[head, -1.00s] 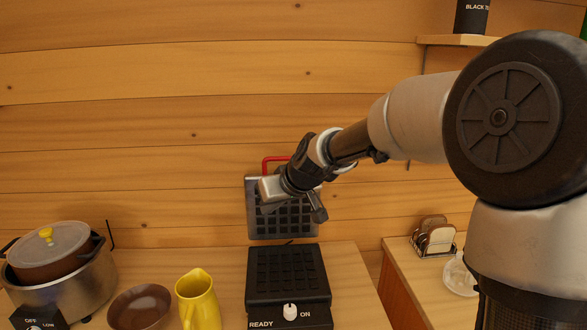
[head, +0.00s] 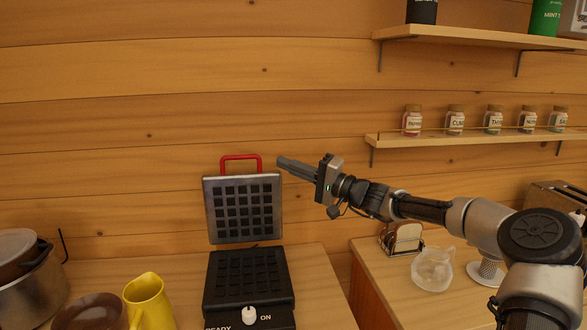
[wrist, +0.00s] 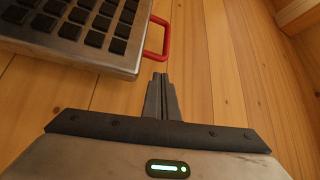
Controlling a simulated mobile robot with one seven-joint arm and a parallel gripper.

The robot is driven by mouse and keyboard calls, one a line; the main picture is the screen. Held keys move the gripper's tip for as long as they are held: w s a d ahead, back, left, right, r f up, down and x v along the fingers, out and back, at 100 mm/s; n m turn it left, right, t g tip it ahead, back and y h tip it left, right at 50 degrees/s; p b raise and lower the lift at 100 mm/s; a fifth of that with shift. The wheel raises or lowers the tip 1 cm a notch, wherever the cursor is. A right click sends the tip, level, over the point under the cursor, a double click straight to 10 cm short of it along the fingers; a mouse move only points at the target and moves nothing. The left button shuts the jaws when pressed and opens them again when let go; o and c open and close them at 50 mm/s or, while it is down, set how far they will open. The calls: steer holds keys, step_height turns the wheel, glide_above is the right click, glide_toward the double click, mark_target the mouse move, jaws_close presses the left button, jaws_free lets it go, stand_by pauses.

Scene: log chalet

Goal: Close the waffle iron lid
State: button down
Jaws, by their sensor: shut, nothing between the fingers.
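The waffle iron stands on the counter with its lid up. Its black base (head: 248,282) has a gridded plate and a white knob marked READY and ON. The raised lid (head: 206,212) is a metal plate with dark squares, upright near the log wall. A red handle (head: 241,158) is on the lid's top edge. My gripper (head: 281,163) is shut and empty, just right of the handle at about its height. In the wrist view, the closed fingertips (wrist: 160,76) point past the red handle (wrist: 158,40), a little below it in the picture, apparently not touching it.
A yellow jug (head: 149,299), a brown bowl (head: 88,314) and a pot (head: 30,285) stand left of the iron. A glass mug (head: 432,270) and toast rack (head: 402,240) are on the right counter. Wall shelves (head: 475,142) hold jars. The counter right of the iron is clear.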

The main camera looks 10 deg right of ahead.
mark_target(271, 171)
steer(key=x, duration=0.5)
steer(key=shift+w+a, duration=0.25)
steer(key=shift+a, duration=0.05)
steer(key=shift+f, duration=0.1)
